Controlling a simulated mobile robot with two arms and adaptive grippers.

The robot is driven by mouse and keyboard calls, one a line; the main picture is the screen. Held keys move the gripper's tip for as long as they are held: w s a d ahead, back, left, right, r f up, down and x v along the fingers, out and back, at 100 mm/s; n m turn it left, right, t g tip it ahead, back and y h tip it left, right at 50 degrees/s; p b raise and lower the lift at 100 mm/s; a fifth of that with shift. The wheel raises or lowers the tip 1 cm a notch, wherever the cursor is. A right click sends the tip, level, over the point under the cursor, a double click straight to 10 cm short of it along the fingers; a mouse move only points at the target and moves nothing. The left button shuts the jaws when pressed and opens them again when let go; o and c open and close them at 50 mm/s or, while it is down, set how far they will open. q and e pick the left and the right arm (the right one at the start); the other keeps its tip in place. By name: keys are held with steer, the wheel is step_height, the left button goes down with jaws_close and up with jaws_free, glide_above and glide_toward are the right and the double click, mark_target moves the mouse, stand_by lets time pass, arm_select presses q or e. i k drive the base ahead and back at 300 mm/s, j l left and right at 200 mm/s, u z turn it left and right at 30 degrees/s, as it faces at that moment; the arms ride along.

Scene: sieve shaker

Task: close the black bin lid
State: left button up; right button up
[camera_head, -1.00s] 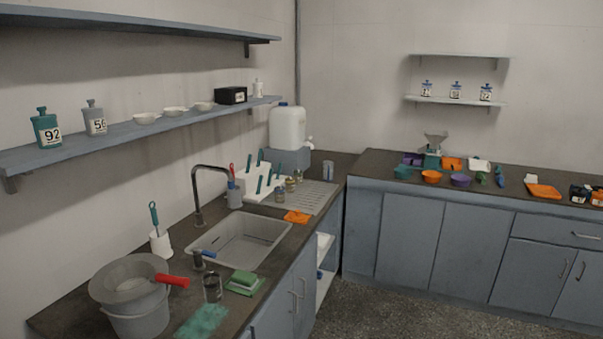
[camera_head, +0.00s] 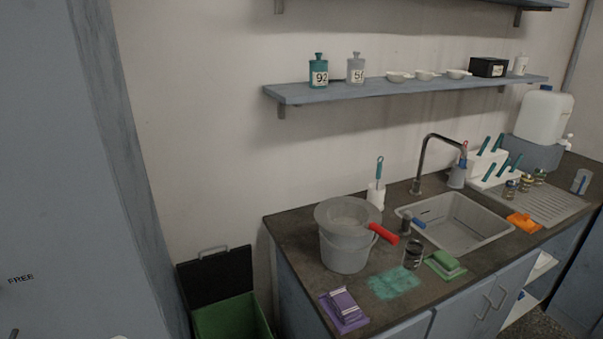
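The black bin lid (camera_head: 216,277) stands open, raised upright near the wall, with a grey handle (camera_head: 213,250) at its top edge. Below it is the green bin (camera_head: 232,318), open at the top and cut off by the bottom edge of the picture. It stands on the floor between the blue-grey cabinet on the left and the end of the counter. Neither of my grippers is in view.
A tall blue-grey cabinet (camera_head: 62,180) fills the left side. A wall shelf (camera_head: 300,95) hangs above.

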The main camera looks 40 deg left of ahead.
mark_target(205, 281)
steer(key=u, duration=2)
